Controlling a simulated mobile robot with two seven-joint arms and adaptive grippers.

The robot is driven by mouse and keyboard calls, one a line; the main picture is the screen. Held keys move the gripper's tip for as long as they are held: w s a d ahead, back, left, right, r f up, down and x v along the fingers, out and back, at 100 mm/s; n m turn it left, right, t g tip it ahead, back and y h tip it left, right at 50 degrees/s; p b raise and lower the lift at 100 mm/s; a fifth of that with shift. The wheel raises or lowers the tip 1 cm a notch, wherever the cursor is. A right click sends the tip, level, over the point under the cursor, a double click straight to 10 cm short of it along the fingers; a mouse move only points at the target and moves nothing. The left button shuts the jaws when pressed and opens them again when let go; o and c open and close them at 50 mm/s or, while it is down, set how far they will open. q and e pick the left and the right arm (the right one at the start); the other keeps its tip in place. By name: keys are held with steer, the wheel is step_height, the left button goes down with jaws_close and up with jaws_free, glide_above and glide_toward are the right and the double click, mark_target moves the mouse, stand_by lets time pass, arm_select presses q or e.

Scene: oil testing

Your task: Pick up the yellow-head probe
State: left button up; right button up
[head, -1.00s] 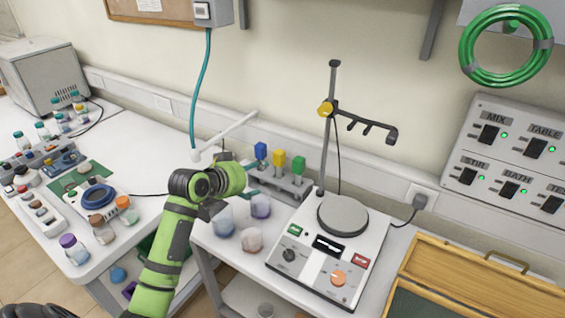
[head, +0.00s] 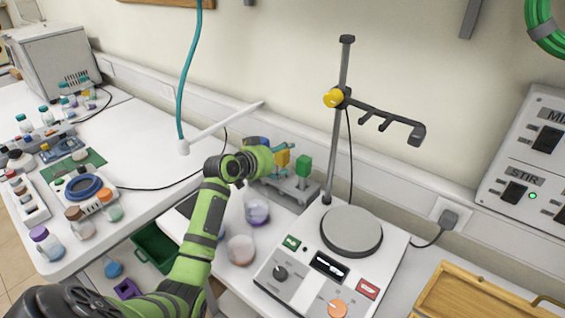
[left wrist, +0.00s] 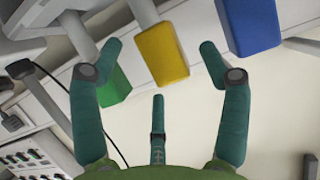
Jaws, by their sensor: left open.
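The yellow-head probe (head: 282,159) stands in a grey rack (head: 312,190) between the blue-head probe (head: 255,141) and the green-head probe (head: 304,167). My left gripper (head: 281,148) is open at the yellow head, which it partly hides in the head view. In the left wrist view the yellow head (left wrist: 162,55) lies between the two spread teal fingertips of my left gripper (left wrist: 158,48), with gaps on both sides. The green head (left wrist: 114,84) is beside one finger, and the blue head (left wrist: 249,25) is past the other. My right gripper is not in view.
A hot plate (head: 350,232) with a stand (head: 340,120) and clamp arm is right of the rack. Flasks (head: 257,211) stand in front of the rack. A white rod (head: 225,127) is behind my arm. A wooden case (head: 480,297) lies at the lower right.

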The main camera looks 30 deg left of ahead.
arm_select(q)
steer(key=x, duration=0.3)
steer(key=shift+s+p, duration=0.1)
steer(key=shift+p, duration=0.2)
steer(key=shift+f, duration=0.2)
steer(key=shift+c, duration=0.5)
steer(key=c, duration=1.2)
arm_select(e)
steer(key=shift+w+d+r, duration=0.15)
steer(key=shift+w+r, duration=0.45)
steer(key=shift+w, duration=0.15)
